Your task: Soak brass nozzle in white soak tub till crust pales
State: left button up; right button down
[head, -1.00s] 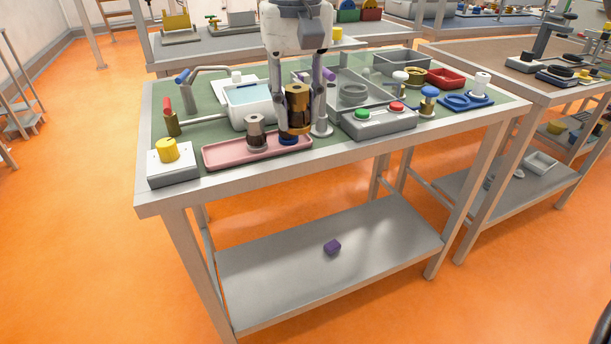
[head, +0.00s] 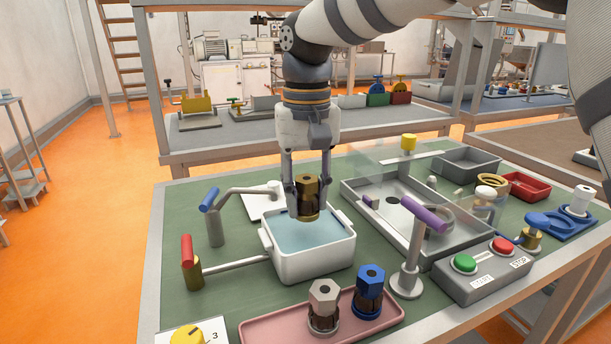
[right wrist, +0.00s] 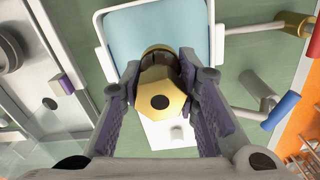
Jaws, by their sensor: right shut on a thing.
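My right gripper (head: 307,200) is shut on the brass nozzle (head: 307,190), which has a hex top and a dark, crusted lower body. It holds the nozzle upright over the white soak tub (head: 318,266), which contains pale blue liquid (head: 300,236). In the right wrist view the nozzle's hex end (right wrist: 160,102) sits between the purple-padded fingers, with the tub (right wrist: 157,35) beyond. Whether the nozzle's lower end touches the liquid is hard to tell. My left gripper is not in view.
A pink tray (head: 290,322) at the front holds a grey nozzle (head: 323,305) and a blue nozzle (head: 369,290). A purple-handled tap (head: 418,225) stands right of the tub, near the button box (head: 480,268). Red-handled (head: 187,252) and blue-handled (head: 210,200) pipes stand left.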

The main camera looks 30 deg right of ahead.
jog(key=shift+w+f, duration=0.15)
jog(key=shift+f, duration=3.25)
dwell(0.5)
jog(key=shift+r, duration=4.25)
